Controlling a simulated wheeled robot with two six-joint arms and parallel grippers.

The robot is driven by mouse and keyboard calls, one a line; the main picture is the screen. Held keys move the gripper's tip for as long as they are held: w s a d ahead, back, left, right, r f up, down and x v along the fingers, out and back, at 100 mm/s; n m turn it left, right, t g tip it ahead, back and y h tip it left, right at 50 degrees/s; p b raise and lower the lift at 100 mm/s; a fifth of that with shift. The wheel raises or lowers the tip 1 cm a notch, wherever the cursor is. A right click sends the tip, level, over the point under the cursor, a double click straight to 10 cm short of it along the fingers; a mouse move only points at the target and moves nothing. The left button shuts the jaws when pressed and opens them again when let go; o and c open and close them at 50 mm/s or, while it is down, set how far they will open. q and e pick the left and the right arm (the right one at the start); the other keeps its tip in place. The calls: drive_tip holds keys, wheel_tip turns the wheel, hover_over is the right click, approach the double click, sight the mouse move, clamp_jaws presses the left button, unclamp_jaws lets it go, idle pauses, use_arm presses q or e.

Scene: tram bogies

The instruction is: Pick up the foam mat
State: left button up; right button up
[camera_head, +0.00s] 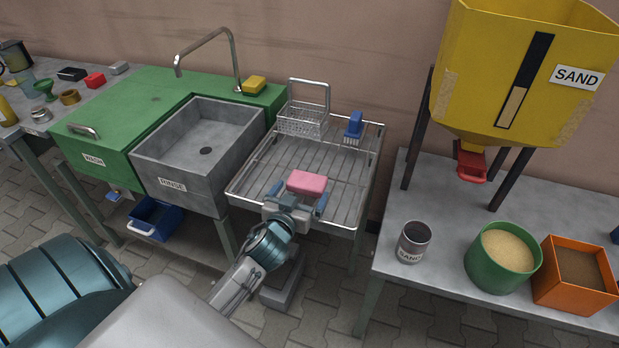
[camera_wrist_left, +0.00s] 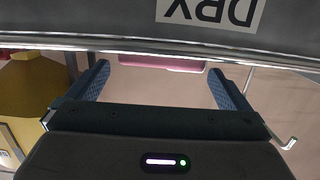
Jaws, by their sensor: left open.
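A pink slab (camera_head: 307,182), which looks like the foam mat, lies on the wire drying rack (camera_head: 265,180), near its front edge. In the left wrist view a pink strip (camera_wrist_left: 160,61) shows beyond the rack's front rail, between the fingertips. My left gripper (camera_head: 298,196) is open at the rack's front edge, its two blue fingers on either side of the slab's near part. In the left wrist view my left gripper (camera_wrist_left: 158,78) has nothing clamped between its fingers. I cannot tell whether the fingers touch the slab. My right gripper is not in view.
A wire basket (camera_head: 302,120) and a blue brush-like item (camera_head: 354,125) stand at the rack's back. The grey rinse sink (camera_head: 165,155) is left of it. On the right, a table (camera_head: 440,195) holds a sand can, a green tub and an orange box under a yellow hopper (camera_head: 500,80).

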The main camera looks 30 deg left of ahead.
sight(309, 178)
use_arm(q)
drive_tip(key=shift+w+a, duration=0.15)
drive_tip(key=shift+w, duration=0.5)
drive_tip(key=shift+w+a+f, duration=0.15)
drive_tip(key=shift+w, duration=0.5)
drive_tip(key=p+x, duration=0.1)
drive_tip(key=x, duration=0.3)
drive_tip(key=shift+w+a+f, duration=0.2)
drive_tip(key=shift+w+f, duration=0.1)
drive_tip(key=shift+w, duration=0.3)
drive_tip(key=c, duration=0.7)
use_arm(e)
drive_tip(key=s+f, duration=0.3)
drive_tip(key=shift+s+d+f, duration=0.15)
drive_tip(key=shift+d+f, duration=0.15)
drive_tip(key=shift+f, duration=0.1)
